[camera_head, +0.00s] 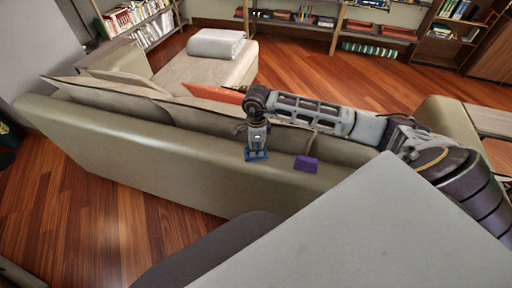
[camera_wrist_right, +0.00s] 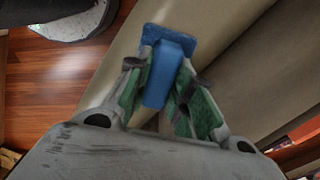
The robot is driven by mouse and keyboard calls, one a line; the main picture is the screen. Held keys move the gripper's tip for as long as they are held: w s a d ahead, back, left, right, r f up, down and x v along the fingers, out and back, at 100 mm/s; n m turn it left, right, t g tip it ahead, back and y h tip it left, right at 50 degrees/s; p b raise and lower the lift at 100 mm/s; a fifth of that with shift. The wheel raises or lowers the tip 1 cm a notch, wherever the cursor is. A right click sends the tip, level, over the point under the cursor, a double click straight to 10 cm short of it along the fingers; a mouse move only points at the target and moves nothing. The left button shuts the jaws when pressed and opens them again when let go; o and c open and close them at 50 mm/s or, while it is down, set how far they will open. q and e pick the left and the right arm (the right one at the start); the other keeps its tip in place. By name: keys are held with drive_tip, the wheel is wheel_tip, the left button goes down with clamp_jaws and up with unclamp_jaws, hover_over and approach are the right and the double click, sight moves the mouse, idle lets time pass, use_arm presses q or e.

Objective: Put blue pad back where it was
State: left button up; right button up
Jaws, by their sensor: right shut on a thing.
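The blue pad (camera_head: 256,155) is a small blue block with a wider flat end, at the top of the sofa's back (camera_head: 130,148). It also shows in the right wrist view (camera_wrist_right: 168,42), between the green-lined fingers. My right gripper (camera_head: 257,146) points down and is shut on the blue pad's narrow part. I cannot tell whether the pad touches the sofa back. My left gripper is not in view.
A purple block (camera_head: 306,163) sits on the sofa back just right of the blue pad. An orange-red item (camera_head: 213,93) lies behind the backrest. A folded grey blanket (camera_head: 216,43) lies on the chaise. Bookshelves (camera_head: 327,25) line the far wall. Wooden floor is clear at left.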

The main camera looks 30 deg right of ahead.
drive_tip(key=shift+f, duration=0.1)
drive_tip(key=o, duration=0.9)
wheel_tip(320, 180, up, 12)
idle(0.7)
idle(0.4)
